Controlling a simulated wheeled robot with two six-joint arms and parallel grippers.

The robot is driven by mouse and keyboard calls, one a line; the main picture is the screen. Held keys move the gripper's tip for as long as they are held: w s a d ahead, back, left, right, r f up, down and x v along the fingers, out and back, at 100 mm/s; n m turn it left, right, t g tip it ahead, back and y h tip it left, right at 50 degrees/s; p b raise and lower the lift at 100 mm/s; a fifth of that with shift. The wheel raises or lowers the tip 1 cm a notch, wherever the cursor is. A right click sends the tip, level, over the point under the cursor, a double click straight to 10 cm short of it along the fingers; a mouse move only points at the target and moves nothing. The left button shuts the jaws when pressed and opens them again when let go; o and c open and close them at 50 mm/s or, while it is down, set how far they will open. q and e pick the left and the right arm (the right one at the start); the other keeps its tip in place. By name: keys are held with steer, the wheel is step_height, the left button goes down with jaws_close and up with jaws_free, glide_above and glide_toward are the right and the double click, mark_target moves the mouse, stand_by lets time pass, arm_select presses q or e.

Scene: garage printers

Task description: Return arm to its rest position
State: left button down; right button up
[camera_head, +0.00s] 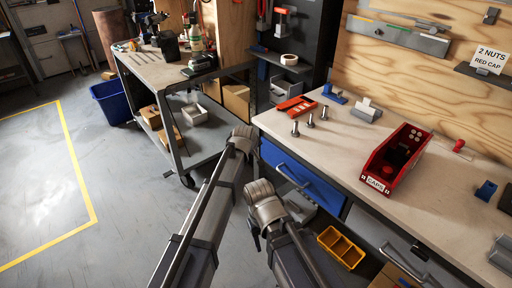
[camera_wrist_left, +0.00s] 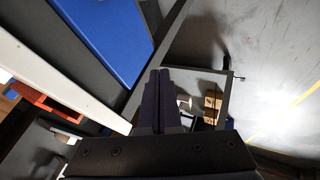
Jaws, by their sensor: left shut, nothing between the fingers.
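My left gripper (camera_wrist_left: 160,73) shows in the left wrist view with its two dark fingers together and nothing between them. It hangs over open space beside the blue drawer front (camera_wrist_left: 105,35), with the floor beyond. In the head view, links of both my arms rise from the bottom centre, in front of the workbench. The fingers of both grippers are hidden there.
The workbench (camera_head: 345,140) on the right holds a red caps bin (camera_head: 378,180), several bolts and a red-orange tool (camera_head: 297,106). A yellow bin (camera_head: 341,247) is below. A cart (camera_head: 150,72) and blue bin (camera_head: 113,101) stand back left. The left floor is clear.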

arm_select(q)
steer(key=p+v, duration=0.1)
steer(key=v, duration=0.2)
arm_select(e)
step_height(320, 180, up, 2)
steer(key=shift+r, duration=0.2)
arm_select(q)
steer(key=s+a+f+m+g+y, duration=0.1)
steer(key=s+a+f+m+g, duration=0.15)
steer(key=s+a, duration=1)
steer(key=s+a+f+m+g+y, duration=0.15)
steer(key=s+a+m+g, duration=0.45)
steer(key=s, duration=1.1)
steer(key=s+d+r+m+t+p, duration=0.1)
steer(key=s+d+r+p, duration=0.4)
steer(key=d+r+p, duration=0.3)
step_height(320, 180, up, 3)
steer(key=p, duration=0.3)
steer(key=shift+d+y, duration=0.35)
arm_select(e)
step_height(320, 180, up, 11)
arm_select(q)
steer(key=shift+f, duration=0.15)
